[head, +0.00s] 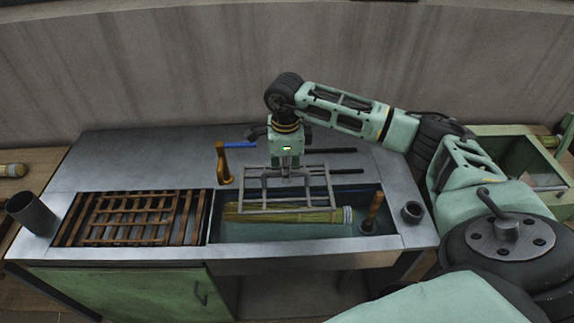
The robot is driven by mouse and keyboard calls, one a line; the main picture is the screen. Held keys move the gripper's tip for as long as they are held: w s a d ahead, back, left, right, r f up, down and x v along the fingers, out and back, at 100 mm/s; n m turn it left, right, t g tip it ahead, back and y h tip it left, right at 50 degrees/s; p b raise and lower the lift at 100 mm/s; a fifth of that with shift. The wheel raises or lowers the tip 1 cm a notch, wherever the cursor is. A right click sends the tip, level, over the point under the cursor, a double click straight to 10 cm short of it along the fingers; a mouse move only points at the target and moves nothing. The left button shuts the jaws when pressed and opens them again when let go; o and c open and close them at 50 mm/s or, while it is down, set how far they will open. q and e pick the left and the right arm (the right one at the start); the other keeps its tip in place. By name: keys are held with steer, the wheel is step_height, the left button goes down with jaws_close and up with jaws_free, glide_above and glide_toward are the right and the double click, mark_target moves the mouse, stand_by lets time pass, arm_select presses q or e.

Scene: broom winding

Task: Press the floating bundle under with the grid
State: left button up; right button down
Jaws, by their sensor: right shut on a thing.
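The bundle (285,217) is a pale straw-coloured sheaf with a light band at its right end. It lies lengthwise in the water of the right-hand basin (395,241). The metal grid (330,182) is a grey frame of bars just above the bundle, overlapping it from this view; I cannot tell whether they touch. My right gripper (286,176) points down and is shut on the grid's handle. My left gripper is not in view.
A slatted wooden rack (130,212) covers the left basin. A dark cylinder (31,213) stands at the left edge. A wooden-handled piece (372,212) stands in the basin's right end, beside a small dark cup (412,212).

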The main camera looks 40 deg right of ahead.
mark_target(286, 185)
steer(key=shift+w+d+f+b, duration=0.15)
steer(key=shift+f+b, duration=0.1)
steer(key=shift+f, duration=0.15)
steer(key=shift+w+d+f+b, duration=0.1)
steer(key=shift+f+b, duration=0.1)
steer(key=shift+f, duration=0.5)
steer(key=shift+s+a+f+b, duration=0.1)
steer(key=shift+f+b, duration=0.65)
steer(key=shift+f, duration=0.5)
steer(key=shift+f+b, duration=1.45)
steer(key=shift+f, duration=0.7)
steer(key=shift+f+b, duration=1.55)
steer(key=shift+f, duration=1.1)
arm_select(q)
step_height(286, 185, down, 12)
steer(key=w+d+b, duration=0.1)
steer(key=b, duration=0.2)
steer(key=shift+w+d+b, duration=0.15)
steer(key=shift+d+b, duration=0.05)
steer(key=shift+b, duration=0.15)
arm_select(e)
steer(key=shift+f, duration=2.15)
